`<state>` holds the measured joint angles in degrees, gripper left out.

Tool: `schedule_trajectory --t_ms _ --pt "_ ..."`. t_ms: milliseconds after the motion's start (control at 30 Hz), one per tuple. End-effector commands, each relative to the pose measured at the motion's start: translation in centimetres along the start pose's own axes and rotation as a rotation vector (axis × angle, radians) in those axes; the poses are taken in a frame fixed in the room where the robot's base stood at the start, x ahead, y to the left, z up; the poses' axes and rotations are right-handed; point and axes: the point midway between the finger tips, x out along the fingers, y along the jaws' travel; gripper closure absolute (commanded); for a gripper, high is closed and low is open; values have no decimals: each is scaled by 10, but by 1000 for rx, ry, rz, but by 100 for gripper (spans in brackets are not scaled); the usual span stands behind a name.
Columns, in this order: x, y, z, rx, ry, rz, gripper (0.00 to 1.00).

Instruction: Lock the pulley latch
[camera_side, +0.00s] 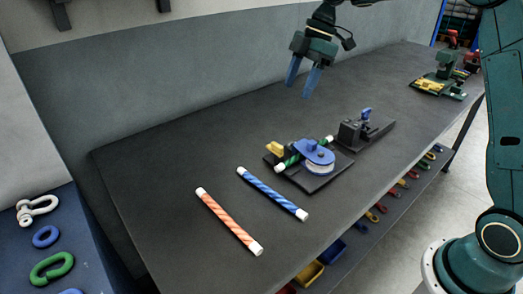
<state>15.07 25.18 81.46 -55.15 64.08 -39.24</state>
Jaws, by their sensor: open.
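The pulley (316,156) is a blue block with a pale wheel on a dark base plate (312,182) near the middle of the table. A green and white rope piece (288,161) passes at the pulley, with its white ends showing on both sides. A yellow part (274,149), possibly the latch, stands at the left of the plate; whether it is locked I cannot tell. My gripper (302,90) is open and empty, with blue fingers pointing down, above the table and up from the pulley in the picture.
A blue striped rope (272,193) and an orange striped rope (228,220) lie at the front left. A black fixture with a blue handle (364,128) stands right of the pulley. A green device (446,75) is at the far right. The table's left rear is clear.

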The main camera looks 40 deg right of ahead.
Motion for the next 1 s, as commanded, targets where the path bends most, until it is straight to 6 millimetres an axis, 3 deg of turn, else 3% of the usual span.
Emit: schedule_trajectory --t_ms 100,333,1000 --pt "15 18 13 -84 8 -34 42" --pt "33 36 30 -202 21 -72 42" --pt "47 38 32 -226 27 -82 42"
